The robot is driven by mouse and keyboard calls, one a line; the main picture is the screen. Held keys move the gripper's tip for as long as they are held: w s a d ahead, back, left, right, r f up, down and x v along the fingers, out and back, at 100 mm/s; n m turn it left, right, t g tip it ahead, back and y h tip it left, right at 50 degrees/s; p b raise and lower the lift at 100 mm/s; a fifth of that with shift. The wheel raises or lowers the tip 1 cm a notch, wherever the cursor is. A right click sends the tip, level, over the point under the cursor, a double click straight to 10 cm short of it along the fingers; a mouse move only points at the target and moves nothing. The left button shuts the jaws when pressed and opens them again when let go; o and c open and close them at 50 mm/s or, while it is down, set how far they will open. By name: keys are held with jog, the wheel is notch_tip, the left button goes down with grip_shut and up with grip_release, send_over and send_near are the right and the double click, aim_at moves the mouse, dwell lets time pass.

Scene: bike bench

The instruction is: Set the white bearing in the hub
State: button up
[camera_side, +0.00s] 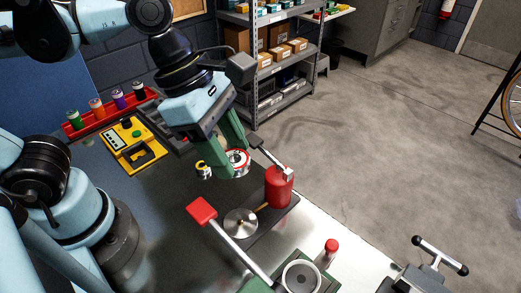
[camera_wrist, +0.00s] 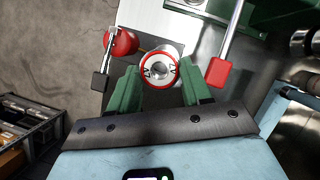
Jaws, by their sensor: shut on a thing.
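My gripper (camera_side: 237,160) has green fingers and is shut on the white bearing (camera_wrist: 146,71), a white ring with a red rim and dark marks. The fingers (camera_wrist: 160,92) grip it from both sides in the wrist view. In the side view, the bearing (camera_side: 238,157) is held above the dark mat. A silver disc with a centre pin (camera_side: 241,223) lies below and nearer the camera. A round cup with a pale rim (camera_side: 301,277) stands on a green base at the bottom edge. I cannot tell which of these is the hub.
A red can (camera_side: 279,187) stands at the mat's right edge. A red-tipped lever (camera_side: 203,211) and a dark-tipped lever (camera_side: 255,141) reach over the mat.

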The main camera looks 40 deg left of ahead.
jog(key=shift+r, duration=0.7)
jog(key=shift+d+r, duration=0.1)
jog(key=shift+d, duration=0.2)
jog(key=s+d+f+m+g, duration=0.1)
jog(key=d+f+m, duration=0.15)
jog(key=d, duration=0.55)
jog(key=s+d+f+m+g, duration=0.1)
jog(key=d+f+m, duration=0.1)
jog(key=d+f, duration=0.35)
jog(key=shift+x, duration=2.1)
jog(key=shift+w+d+r, duration=0.15)
jog(key=shift+w, duration=0.05)
jog(key=shift+r, duration=0.3)
jog(key=shift+f, duration=0.8)
dwell(0.3)
jog(key=shift+r, duration=0.2)
